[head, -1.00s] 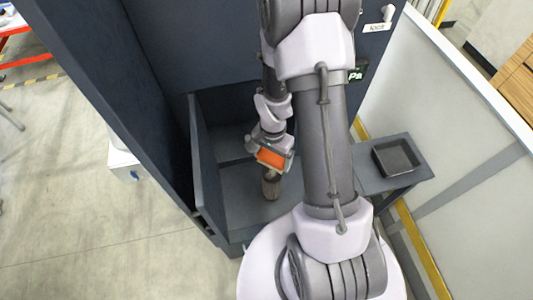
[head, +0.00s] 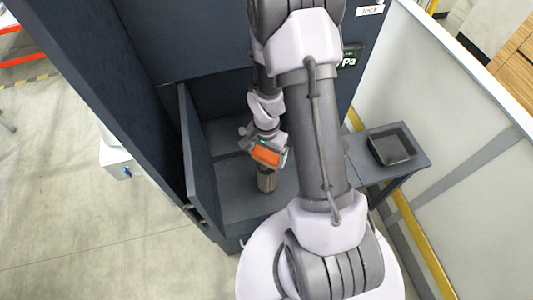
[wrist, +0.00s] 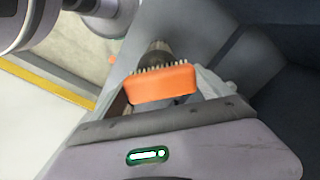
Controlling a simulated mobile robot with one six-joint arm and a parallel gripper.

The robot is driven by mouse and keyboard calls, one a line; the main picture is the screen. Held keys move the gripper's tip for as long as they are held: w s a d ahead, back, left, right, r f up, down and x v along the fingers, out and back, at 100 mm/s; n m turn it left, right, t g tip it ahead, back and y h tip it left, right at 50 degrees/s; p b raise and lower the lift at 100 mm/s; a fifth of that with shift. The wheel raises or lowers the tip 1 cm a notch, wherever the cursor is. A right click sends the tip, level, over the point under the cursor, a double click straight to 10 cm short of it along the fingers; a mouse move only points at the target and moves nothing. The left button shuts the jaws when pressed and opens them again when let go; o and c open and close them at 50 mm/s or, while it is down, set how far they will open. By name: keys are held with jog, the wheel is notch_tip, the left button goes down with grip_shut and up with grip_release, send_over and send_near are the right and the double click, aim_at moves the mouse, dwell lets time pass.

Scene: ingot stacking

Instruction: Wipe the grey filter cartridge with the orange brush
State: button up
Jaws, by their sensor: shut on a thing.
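The orange brush (head: 265,157) is held in my gripper (head: 266,150) inside the dark cabinet. In the wrist view the brush (wrist: 162,86) lies across between the fingers of my gripper (wrist: 165,92), its pale bristles facing the cartridge. The grey filter cartridge (head: 266,182) stands upright on the cabinet floor, right below the brush. Its upper part is hidden by the brush and gripper in the head view. In the wrist view the cartridge (wrist: 156,54) shows just beyond the bristles. I cannot tell whether the bristles touch it.
The cabinet's open side panel (head: 201,160) stands to the left of my gripper. A black tray (head: 392,147) sits on a small grey side shelf (head: 372,175) to the right. The cabinet floor (head: 236,205) around the cartridge looks clear.

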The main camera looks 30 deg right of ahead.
jog(key=shift+f, duration=0.35)
jog(key=shift+f+b, duration=0.3)
jog(key=shift+b, duration=0.6)
dwell(0.9)
jog(key=shift+s, duration=0.1)
